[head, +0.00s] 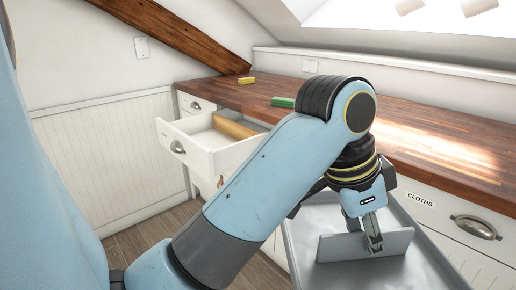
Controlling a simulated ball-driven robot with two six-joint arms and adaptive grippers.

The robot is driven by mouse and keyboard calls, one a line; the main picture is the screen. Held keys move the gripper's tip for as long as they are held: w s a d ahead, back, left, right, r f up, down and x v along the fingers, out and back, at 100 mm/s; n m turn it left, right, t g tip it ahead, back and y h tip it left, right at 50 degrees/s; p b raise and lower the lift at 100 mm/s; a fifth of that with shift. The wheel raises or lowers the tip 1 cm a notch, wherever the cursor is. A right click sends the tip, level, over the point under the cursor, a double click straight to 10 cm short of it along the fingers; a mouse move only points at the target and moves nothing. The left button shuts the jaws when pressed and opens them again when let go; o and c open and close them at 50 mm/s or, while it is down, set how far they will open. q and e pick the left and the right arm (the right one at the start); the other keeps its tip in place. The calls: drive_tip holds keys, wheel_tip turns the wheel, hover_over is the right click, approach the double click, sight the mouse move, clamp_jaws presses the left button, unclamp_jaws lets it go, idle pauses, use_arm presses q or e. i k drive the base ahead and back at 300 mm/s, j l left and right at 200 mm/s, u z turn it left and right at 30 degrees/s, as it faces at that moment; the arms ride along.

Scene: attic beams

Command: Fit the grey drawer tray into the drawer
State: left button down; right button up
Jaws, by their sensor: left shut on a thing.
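My left gripper (374,243) is at the lower right, pointing down and shut on the upper edge of the grey drawer tray (340,246). The tray shows as a narrow upright grey wall; the rest of its shape cannot be made out. It is over or in a larger, grey, shallow-rimmed surface (431,262); I cannot tell whether it touches the bottom. The white drawer (205,158) is pulled open at the left of the counter, with a metal cup handle. A tan wooden piece (236,126) lies inside it. My left arm hides its right part. My right gripper is not in view.
A wooden counter (425,144) runs along the wall, with a green block (283,102) and a yellow block (246,80) on it. A closed drawer labelled CLOTHS (450,221) is at the right. Wooden floor (142,240) shows clear below the open drawer.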

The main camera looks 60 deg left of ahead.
sight(214, 144)
drive_tip(key=j+z, duration=0.2)
drive_tip(key=z, duration=2.1)
drive_tip(key=k+j+z, duration=0.1)
drive_tip(key=k+j, duration=0.15)
drive_tip(key=k, duration=0.2)
drive_tip(key=k+j, duration=0.2)
drive_tip(key=k, duration=0.25)
drive_tip(key=k+j+z, duration=0.15)
drive_tip(key=k, duration=0.3)
drive_tip(key=k+j, duration=0.25)
drive_tip(key=k, duration=0.25)
drive_tip(key=z, duration=0.05)
